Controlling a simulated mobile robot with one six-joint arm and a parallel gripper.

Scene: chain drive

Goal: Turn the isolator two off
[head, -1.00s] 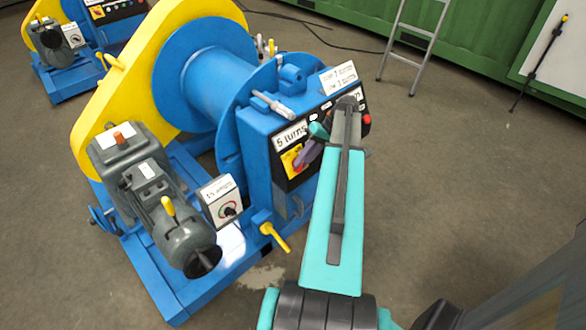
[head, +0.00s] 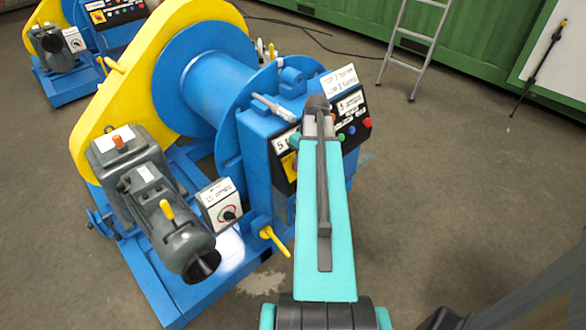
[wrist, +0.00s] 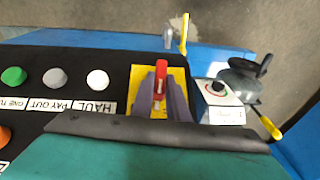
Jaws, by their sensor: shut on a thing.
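In the wrist view a red switch handle (wrist: 161,78) stands on a yellow plate (wrist: 178,76) on the black control panel of the blue winch. My gripper (wrist: 162,92) is shut on this handle, with a grey-purple finger on each side of it. The handle lies nearly lengthwise in the wrist picture. In the head view my arm hides the handle and most of the gripper; only a strip of the yellow plate (head: 289,166) shows left of the arm. No number for this isolator is readable.
White, grey and green buttons (wrist: 54,78) sit beside the switch on the panel. A box with a small dial (head: 222,203) and a yellow lever (head: 274,240) are nearby. A second winch (head: 62,55) stands at the back left.

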